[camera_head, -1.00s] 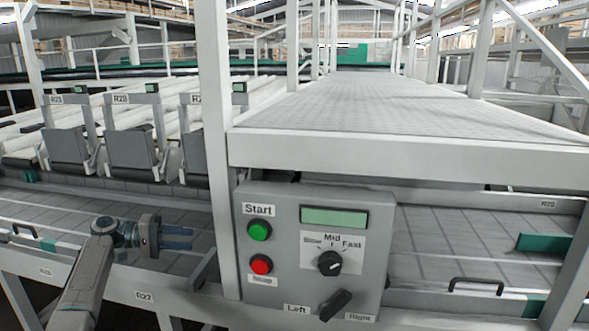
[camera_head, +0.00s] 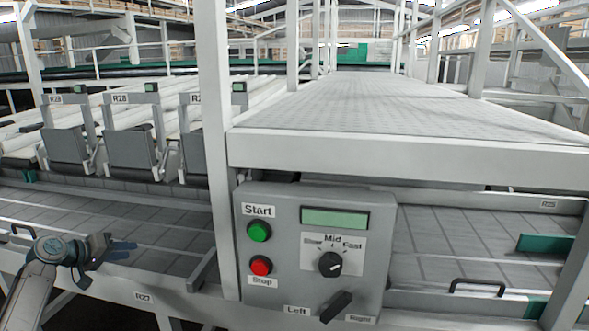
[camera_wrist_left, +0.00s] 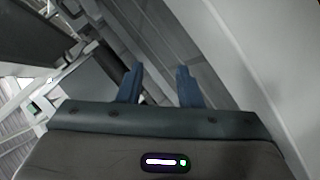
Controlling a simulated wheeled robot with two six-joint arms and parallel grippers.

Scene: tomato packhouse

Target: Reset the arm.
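My left arm comes in at the lower left of the head view. Its gripper (camera_head: 123,250) is in front of the grey belt, left of the control box and well apart from it. In the left wrist view the two blue fingers (camera_wrist_left: 160,85) stand apart with nothing between them, so the gripper is open and empty. The control box (camera_head: 285,240) carries a green Start button (camera_head: 259,231), a red Stop button (camera_head: 261,266), a speed knob (camera_head: 330,264) and a Left/Right switch (camera_head: 336,306). My right gripper is in neither view.
A white post (camera_head: 215,130) stands by the box's left edge. A wide walkway (camera_head: 400,105) runs back above the box. Grey belts (camera_head: 150,225) lie behind a white frame rail. A small black handle (camera_head: 477,286) sits at the lower right.

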